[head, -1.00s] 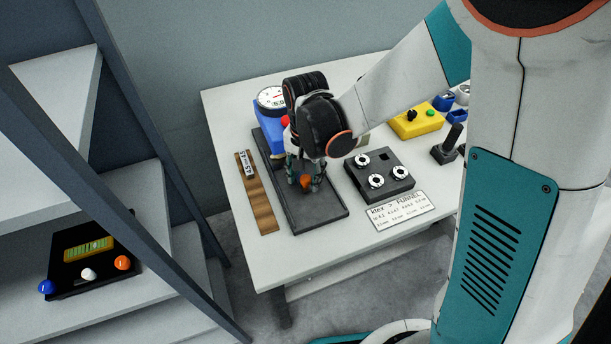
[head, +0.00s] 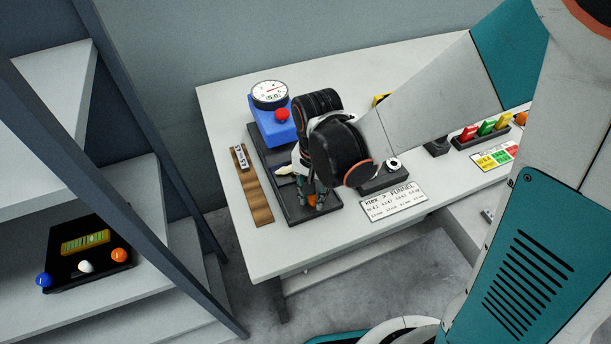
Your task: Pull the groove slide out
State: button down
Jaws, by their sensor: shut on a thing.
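The groove slide is a long dark base (head: 268,160) lying on the white table, with an orange knob (head: 312,201) near its front end. My gripper (head: 316,197) points down over that front end and is shut on the orange knob. The fingers hide part of the knob, and the gripper covers much of the base's right side. A pale, pointed piece (head: 285,170) shows on the base just left of the gripper; I cannot tell what it is.
A blue gauge box (head: 265,122) with a red button stands behind the base. A brown wooden strip (head: 256,198) lies close to its left. A dark socket block (head: 380,182) and a printed card (head: 394,202) are to the right. Colored levers (head: 486,129) stand further right. A shelf rises at left.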

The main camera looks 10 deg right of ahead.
jog(key=shift+s+d, duration=0.2)
jog(key=shift+s, duration=0.45)
jog(key=shift+s+d, duration=0.2)
jog(key=shift+s, duration=0.45)
jog(key=c, duration=1.3)
grip_release()
jog(key=shift+s, duration=0.1)
jog(key=shift+c, duration=0.2)
